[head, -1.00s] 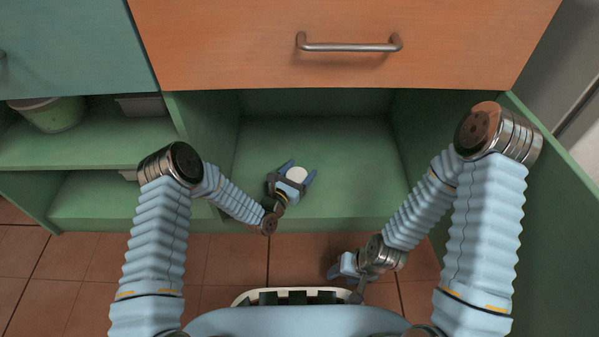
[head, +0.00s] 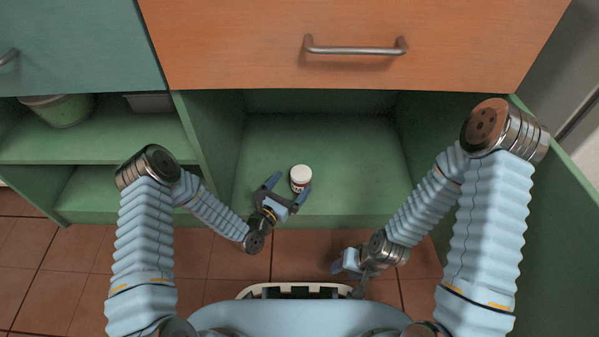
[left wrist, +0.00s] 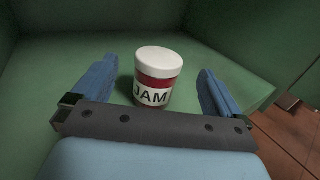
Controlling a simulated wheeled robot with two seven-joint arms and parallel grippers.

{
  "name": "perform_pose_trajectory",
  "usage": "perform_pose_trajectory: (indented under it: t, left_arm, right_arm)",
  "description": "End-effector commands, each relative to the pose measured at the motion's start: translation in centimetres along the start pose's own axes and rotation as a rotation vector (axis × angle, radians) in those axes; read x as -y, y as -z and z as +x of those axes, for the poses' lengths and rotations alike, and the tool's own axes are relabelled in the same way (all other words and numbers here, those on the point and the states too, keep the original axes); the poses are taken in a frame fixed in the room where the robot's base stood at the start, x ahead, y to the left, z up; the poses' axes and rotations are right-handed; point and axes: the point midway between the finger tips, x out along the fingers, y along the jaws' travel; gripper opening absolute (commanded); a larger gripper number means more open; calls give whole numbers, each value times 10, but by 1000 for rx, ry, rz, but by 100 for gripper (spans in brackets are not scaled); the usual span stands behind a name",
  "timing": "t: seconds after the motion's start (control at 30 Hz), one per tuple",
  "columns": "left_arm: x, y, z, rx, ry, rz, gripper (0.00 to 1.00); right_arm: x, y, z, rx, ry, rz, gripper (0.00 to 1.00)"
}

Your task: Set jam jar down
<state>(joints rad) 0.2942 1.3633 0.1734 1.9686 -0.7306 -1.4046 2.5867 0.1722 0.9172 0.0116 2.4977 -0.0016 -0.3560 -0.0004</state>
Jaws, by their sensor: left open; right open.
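The jam jar (head: 300,178) stands upright on the green cabinet floor, with a white lid and a red band with a white label. In the left wrist view the jar (left wrist: 157,80) shows its JAM label between and beyond the two blue fingers. My left gripper (head: 288,188) is open, with its fingers apart and clear of the jar, on the near side of it. It also shows in the left wrist view (left wrist: 155,88). My right gripper (head: 340,266) is open and empty, low in front of the cabinet over the tiled floor.
The open green compartment (head: 350,160) has free floor around the jar, with side walls and a back wall. An orange drawer front (head: 350,50) with a metal handle overhangs it. Shelves at left hold a green container (head: 60,110) and a grey box (head: 150,102).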

Motion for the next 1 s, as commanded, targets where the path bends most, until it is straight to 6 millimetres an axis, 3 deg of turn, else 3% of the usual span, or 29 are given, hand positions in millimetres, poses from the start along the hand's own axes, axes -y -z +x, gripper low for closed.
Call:
perform_pose_trajectory:
  t: [0.1, 0.33, 0.53, 0.67, 0.8, 1.0]
  left_arm:
    - [-1, -1, -22, -2, -3, -3, 100]
    - [1, 4, -42, -47, 10, 86, 100]
    - [7, 34, -65, -330, 170, 631, 100]
    - [12, 56, -104, -522, 447, 1080, 100]
    - [22, 65, -161, -595, 867, 1474, 100]
    - [40, 59, -227, -465, 1363, 1739, 100]
  right_arm:
    - [2, 0, -4, 1, 0, 0, 51]
    - [2, 0, -5, 2, 0, 0, 51]
    - [2, 0, -5, 2, 0, 0, 51]
    - [2, 0, -5, 2, 0, 0, 51]
    - [2, 0, -5, 2, 0, 0, 51]
    - [2, 0, -5, 2, 0, 0, 51]
